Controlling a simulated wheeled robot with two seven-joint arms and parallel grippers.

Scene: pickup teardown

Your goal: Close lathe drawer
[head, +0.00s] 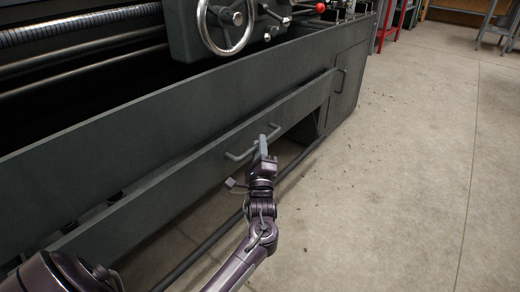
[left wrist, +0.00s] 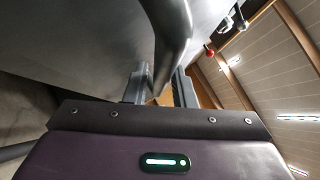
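The lathe drawer (head: 190,182) is a long dark grey front low on the lathe. It stands out from the panel above, with a dark gap between them. Its bar handle (head: 238,156) is at my left gripper (head: 263,146), which reaches it from the front. In the left wrist view the dark curved handle (left wrist: 168,35) runs down between the two grey fingers of the left gripper (left wrist: 161,88). The fingers stand close on either side of it and look closed on it, though contact is partly hidden. My right gripper is in neither view.
The lathe body (head: 120,118) rises above the drawer, with a handwheel (head: 226,24) overhead. A second handle (head: 341,80) is on the right cabinet. A dark rail (head: 212,240) runs low along the floor. The concrete floor (head: 415,160) to the right is clear apart from small debris.

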